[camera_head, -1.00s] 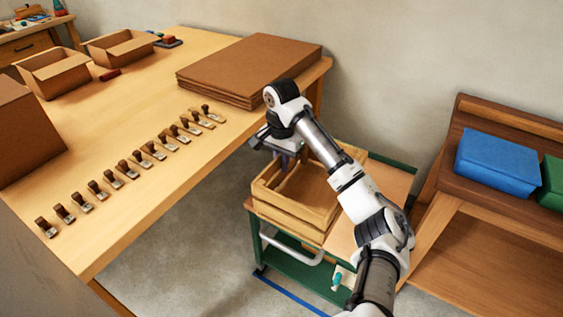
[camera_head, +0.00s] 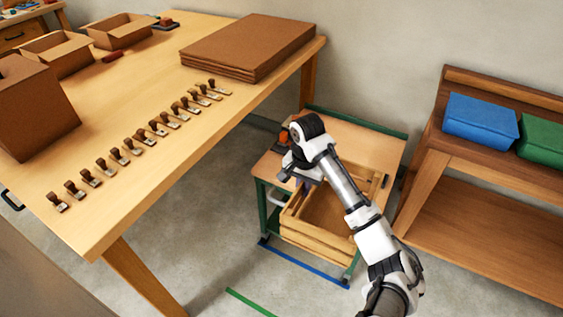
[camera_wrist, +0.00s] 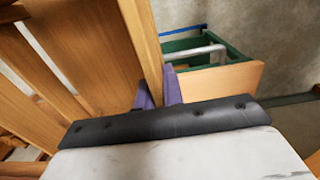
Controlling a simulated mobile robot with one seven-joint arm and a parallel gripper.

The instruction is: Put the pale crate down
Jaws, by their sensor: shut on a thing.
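The pale crate (camera_head: 318,243) is an open slatted wooden box in the head view, over the front part of a small cart (camera_head: 366,137). My gripper (camera_head: 302,184) is at the crate's left side. In the wrist view, my gripper's purple fingers (camera_wrist: 158,92) are shut on the top of one crate wall (camera_wrist: 142,40). The crate's inside looks empty where it shows. The arm hides part of its right side. I cannot tell whether its underside touches the cart top.
The cart has a wooden top, green frame and pale handle (camera_head: 277,198). A small orange-red thing (camera_head: 284,137) sits at its back left. A workbench (camera_head: 150,190) with stamps and boxes stands left. A shelf with blue (camera_head: 480,122) and green bins (camera_head: 541,138) stands right.

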